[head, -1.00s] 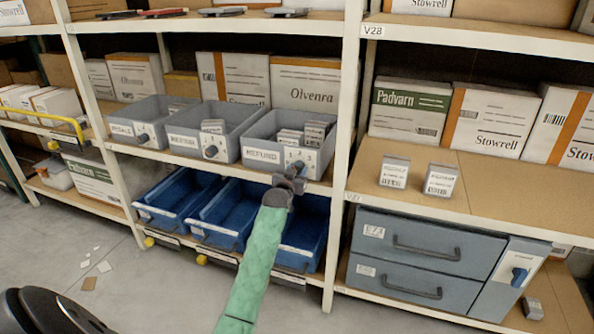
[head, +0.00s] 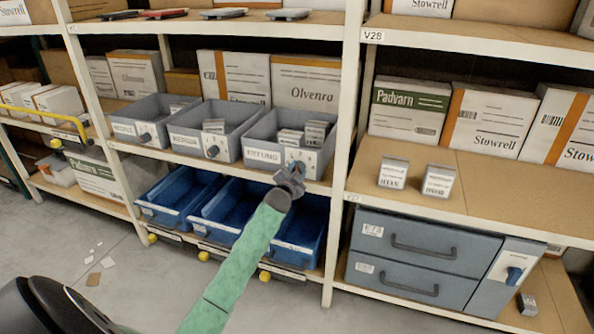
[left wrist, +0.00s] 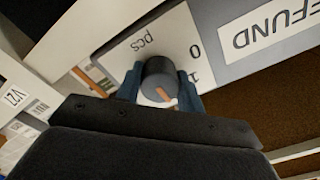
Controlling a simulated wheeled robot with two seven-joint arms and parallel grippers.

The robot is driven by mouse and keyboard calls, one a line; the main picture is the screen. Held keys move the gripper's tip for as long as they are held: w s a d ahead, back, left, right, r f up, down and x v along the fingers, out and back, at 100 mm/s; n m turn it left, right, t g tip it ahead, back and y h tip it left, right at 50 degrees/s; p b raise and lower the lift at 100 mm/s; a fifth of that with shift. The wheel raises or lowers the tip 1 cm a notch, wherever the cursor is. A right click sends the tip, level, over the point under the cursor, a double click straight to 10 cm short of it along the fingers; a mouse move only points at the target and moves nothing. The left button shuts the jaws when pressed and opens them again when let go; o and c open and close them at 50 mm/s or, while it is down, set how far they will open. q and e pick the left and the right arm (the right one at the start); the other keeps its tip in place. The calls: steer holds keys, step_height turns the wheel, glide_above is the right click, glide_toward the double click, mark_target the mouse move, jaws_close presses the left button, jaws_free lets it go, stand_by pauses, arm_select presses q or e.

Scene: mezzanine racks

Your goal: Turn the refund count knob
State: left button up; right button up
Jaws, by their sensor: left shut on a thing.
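The refund count knob (left wrist: 158,78) is a round dark dial with an orange mark on a white plate (left wrist: 118,52) printed "pcs", 0 and 1. The mark points toward the bottom of the left wrist view. The plate is on the front of the grey bin labelled REFUND (head: 228,148), where the gripper partly hides it in the head view. My left gripper (head: 296,172) is at that plate; in the left wrist view its blue fingers (left wrist: 160,86) are shut on the knob, one on each side. My right gripper is not in view.
Two similar grey bins with knobs (head: 213,151) (head: 145,138) stand to the left. Blue bins (head: 165,205) sit on the shelf below, behind my arm. A white rack post (head: 345,150) stands just right of the gripper. Two small boxes (head: 392,173) (head: 438,180) stand on the right shelf.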

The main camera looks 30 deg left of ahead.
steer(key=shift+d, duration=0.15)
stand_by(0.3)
arm_select(q)
steer(key=o, duration=1)
steer(key=shift+s, duration=0.15)
steer(key=b+v, duration=0.1)
steer(key=v, duration=0.6)
steer(key=shift+s+d, duration=0.1)
steer(key=shift+s, duration=0.15)
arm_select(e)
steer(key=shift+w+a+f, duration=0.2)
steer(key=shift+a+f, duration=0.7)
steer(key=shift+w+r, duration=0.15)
